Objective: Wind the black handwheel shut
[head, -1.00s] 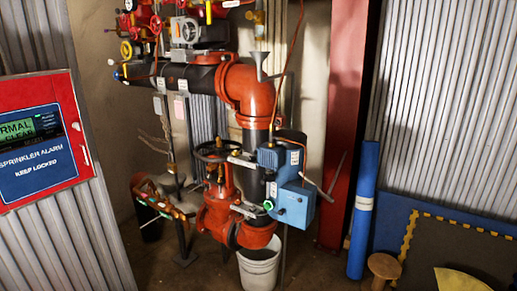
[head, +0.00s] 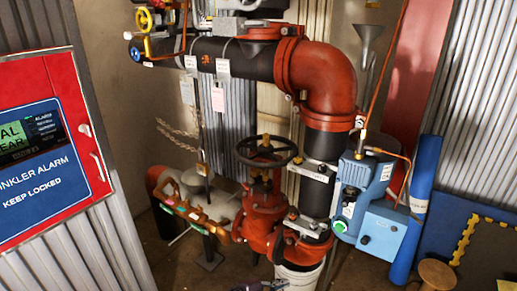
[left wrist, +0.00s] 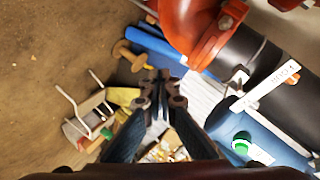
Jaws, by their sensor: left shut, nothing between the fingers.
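The black handwheel (head: 240,153) sits on top of a red valve (head: 262,208) in the middle of the head view. My left gripper (head: 266,286) shows only in part at the bottom edge of the head view, below and apart from the wheel. In the left wrist view, my left gripper (left wrist: 162,84) has its fingers together with nothing between them. The handwheel cannot be made out in that view. My right gripper is not in view.
A red elbow pipe (head: 328,70) and a blue actuator box (head: 384,230) stand right of the valve. A white bucket (head: 298,277) is below it. An orange-handled item (head: 185,208) is at left. The red alarm panel (head: 85,130) is at the left edge.

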